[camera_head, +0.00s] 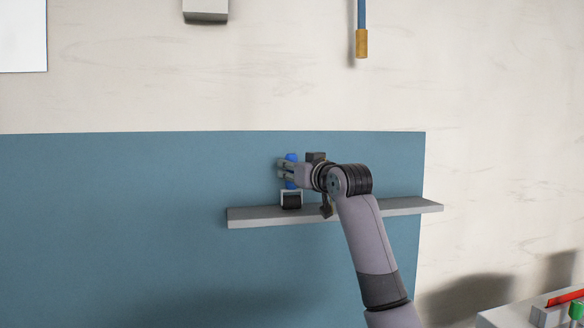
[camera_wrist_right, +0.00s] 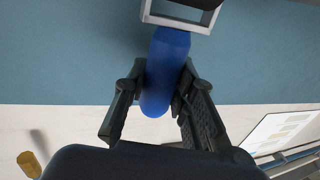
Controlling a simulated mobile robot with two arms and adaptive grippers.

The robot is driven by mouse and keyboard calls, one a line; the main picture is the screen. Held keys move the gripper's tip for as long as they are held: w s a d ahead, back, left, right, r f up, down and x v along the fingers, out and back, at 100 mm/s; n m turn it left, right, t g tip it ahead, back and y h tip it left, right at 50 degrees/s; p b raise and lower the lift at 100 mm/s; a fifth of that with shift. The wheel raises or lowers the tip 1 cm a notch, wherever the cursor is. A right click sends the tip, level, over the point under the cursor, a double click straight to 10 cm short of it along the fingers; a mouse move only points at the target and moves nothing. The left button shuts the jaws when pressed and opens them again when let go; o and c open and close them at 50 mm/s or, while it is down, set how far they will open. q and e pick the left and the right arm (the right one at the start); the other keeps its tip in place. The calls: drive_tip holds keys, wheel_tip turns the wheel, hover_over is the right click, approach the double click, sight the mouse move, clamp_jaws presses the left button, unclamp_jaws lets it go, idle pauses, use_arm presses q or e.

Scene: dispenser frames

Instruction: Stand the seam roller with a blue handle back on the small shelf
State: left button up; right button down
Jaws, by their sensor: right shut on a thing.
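The seam roller has a blue handle (camera_head: 291,158) and a dark roller in a pale metal frame (camera_head: 291,200). It is upright, handle up, with its roller end at the small grey shelf (camera_head: 260,216); I cannot tell if it touches the shelf top. My right gripper (camera_head: 285,171) is shut on the blue handle, coming from the right. In the right wrist view the blue handle (camera_wrist_right: 165,75) lies between the two dark fingers (camera_wrist_right: 158,100), with the metal frame at the top edge. My left gripper is not in view.
The shelf is fixed in front of a blue wall panel (camera_head: 120,220). Its left end and right end are bare. A blue rod with a brass end (camera_head: 361,42) hangs above. A grey box (camera_head: 205,10) is on the upper wall. A pale surface with red and green items (camera_head: 577,308) stands lower right.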

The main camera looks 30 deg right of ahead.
drive_tip(key=shift+d+f, duration=0.1)
drive_tip(key=shift+s, duration=0.1)
drive_tip(key=c, duration=1.8)
unclamp_jaws()
drive_tip(key=shift+f, duration=0.1)
drive_tip(key=o, duration=0.5)
drive_tip(key=shift+c, duration=0.2)
